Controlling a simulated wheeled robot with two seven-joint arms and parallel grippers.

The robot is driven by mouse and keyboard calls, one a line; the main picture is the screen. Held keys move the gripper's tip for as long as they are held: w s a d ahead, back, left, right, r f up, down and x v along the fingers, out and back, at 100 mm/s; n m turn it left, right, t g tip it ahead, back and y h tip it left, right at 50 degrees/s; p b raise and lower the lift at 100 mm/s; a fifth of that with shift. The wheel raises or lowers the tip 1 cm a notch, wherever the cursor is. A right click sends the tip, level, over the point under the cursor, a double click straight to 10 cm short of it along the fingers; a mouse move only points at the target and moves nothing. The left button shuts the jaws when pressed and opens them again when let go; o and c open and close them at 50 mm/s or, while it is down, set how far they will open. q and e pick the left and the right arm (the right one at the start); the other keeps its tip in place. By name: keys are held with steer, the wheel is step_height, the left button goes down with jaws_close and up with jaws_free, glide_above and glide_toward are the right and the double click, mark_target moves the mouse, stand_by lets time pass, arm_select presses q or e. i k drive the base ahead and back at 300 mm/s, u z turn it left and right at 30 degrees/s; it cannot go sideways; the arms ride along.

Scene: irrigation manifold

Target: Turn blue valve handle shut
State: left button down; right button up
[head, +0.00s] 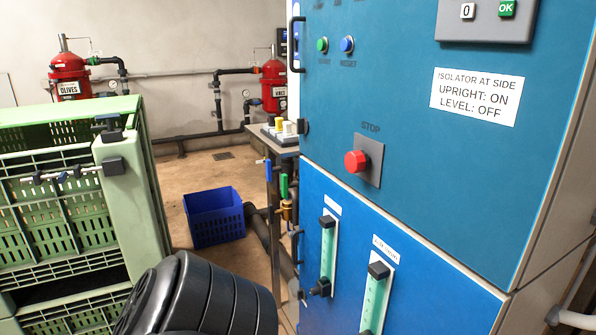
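A small blue valve handle (260,161) shows at the left end of the pipework beside the steel bench, left of the blue cabinet. It is small and far off, and I cannot tell its exact angle. Two green handles (284,187) sit just right of and below it, on the same pipework. A brass fitting (286,210) is under them. The cabinet's edge hides part of this pipework. Neither of my grippers is in view.
The blue cabinet (420,190) with a red stop button (355,161) fills the right. Green crates (125,215) stand at left. A dark ribbed shape (215,300) fills the bottom middle.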

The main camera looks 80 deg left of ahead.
mark_target(269, 169)
steer(key=i, duration=0.2)
steer(key=u, duration=2.7)
steer(key=i, duration=0.5)
steer(key=u, duration=0.65)
steer(key=k, duration=0.65)
steer(key=u, duration=1.05)
steer(key=i, duration=2.15)
steer(key=z, duration=1.5)
steer(key=i, duration=0.25)
steer(key=z, duration=0.2)
